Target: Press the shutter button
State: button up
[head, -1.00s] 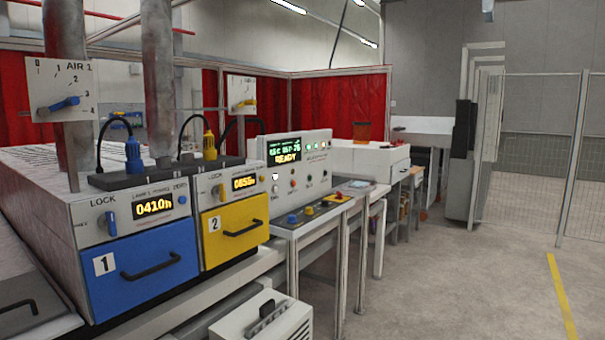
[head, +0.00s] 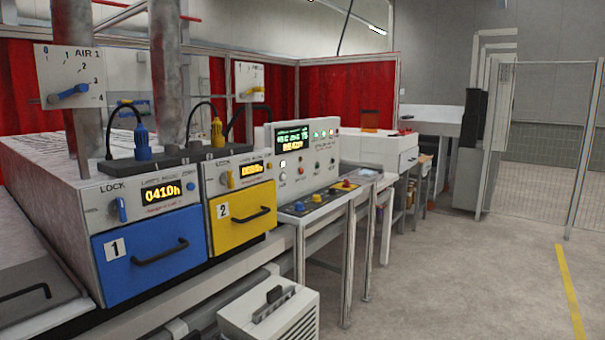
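A white control console (head: 316,155) with a green and yellow display (head: 291,138), small lamps and small buttons stands in the middle of the head view. The labels are too small to read, so I cannot tell which one is the shutter button. My gripper is not in view.
A blue drawer (head: 170,240) marked 1 and a yellow drawer (head: 257,222) marked 2 sit left of the console, with lock knobs and displays above. A white box (head: 292,311) with a handle stands low in front. The floor (head: 450,275) to the right is clear.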

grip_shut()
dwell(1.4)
